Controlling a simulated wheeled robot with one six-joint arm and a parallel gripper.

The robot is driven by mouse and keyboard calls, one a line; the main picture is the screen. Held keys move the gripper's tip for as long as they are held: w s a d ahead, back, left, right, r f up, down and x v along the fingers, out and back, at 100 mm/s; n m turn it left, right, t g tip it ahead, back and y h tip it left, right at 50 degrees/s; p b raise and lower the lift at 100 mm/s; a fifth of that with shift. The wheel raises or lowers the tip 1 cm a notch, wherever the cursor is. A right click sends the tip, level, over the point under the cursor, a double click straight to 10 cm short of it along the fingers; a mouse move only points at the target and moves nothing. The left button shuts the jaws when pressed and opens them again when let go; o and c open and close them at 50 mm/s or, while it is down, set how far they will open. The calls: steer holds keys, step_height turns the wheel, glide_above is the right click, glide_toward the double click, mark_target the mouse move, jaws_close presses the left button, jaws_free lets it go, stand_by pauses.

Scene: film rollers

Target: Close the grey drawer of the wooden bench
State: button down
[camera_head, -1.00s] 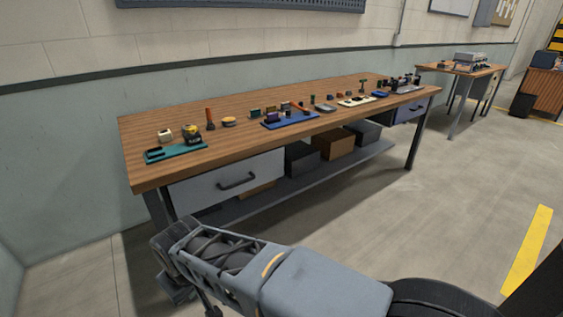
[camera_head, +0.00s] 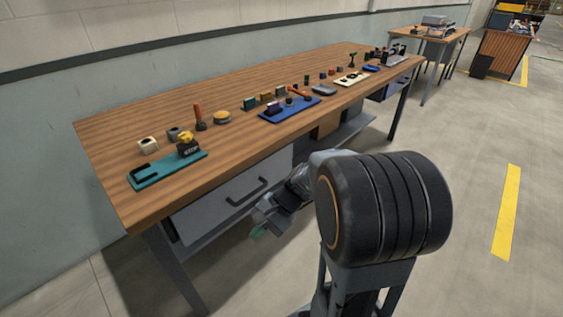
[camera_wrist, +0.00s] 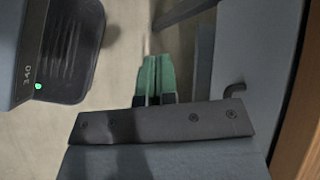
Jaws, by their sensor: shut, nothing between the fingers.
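The wooden bench (camera_head: 240,118) runs from the near left toward the back right in the head view. Its grey drawer (camera_head: 212,211) is under the near end, with a dark bar handle (camera_head: 248,192) on its front. How far the drawer stands out cannot be told clearly. My gripper (camera_head: 258,232) is in front of and below the drawer front, apart from the handle in the head view. In the wrist view, its green fingertips (camera_wrist: 155,78) are together and empty. The handle (camera_wrist: 235,90) shows to their right, beside the drawer's grey front (camera_wrist: 252,42).
The bench top holds a teal tray (camera_head: 148,176), a blue tray (camera_head: 284,112) and several small items. A bench leg (camera_head: 175,265) stands below the near corner. Open floor (camera_head: 460,150) lies to the right.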

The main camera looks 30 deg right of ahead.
steer(key=w+d+m+t+y+p, duration=0.1)
steer(key=w+d+m+t+y, duration=0.2)
steer(key=w+d+m+t, duration=0.4)
steer(key=m+t+h+p, duration=0.2)
steer(key=m+t+h, duration=0.55)
steer(key=m, duration=0.75)
glide_toward(274, 163)
steer(key=shift+t+y, duration=0.75)
steer(key=shift+t, duration=0.2)
steer(key=w, duration=0.2)
steer(key=w+a+f, duration=0.1)
steer(key=w, duration=0.1)
steer(key=w+a+f, duration=0.1)
steer(key=w, duration=0.2)
steer(key=shift+f+b, duration=0.2)
steer(key=shift+b, duration=0.15)
steer(key=shift+d, duration=0.1)
steer(key=b+x, duration=0.1)
steer(key=x, duration=0.2)
steer(key=shift+w+f, duration=0.15)
steer(key=shift+w, duration=0.2)
steer(key=shift+w+a+b, duration=0.25)
steer(key=shift+w+b, duration=0.05)
steer(key=shift+b, duration=0.05)
steer(key=shift+r, duration=0.35)
